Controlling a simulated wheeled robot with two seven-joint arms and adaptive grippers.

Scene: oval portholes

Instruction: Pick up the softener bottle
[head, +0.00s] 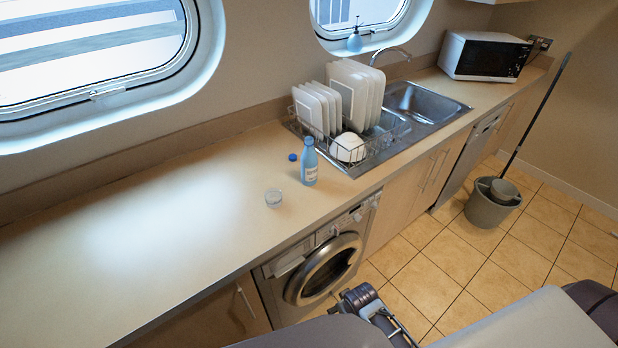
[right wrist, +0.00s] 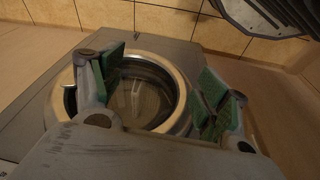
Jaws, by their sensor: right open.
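The softener bottle (head: 309,163) is light blue with a pale label. It stands upright on the worktop (head: 150,215), left of the dish rack, in the head view. My right gripper (right wrist: 162,92) is open and empty in the right wrist view, with green-padded fingers spread. The round door of the washing machine (right wrist: 150,95) shows behind and between them. The bottle does not show in the right wrist view. In the head view, part of my right arm is low in front of the worktop, well below the bottle. My left gripper is not in view.
The dish rack (head: 375,158) holds plates and a bowl, close on the right. The sink (head: 420,103) and microwave (head: 487,57) are farther along. The worktop's left is clear. A mop bucket (head: 490,205) stands on the floor.

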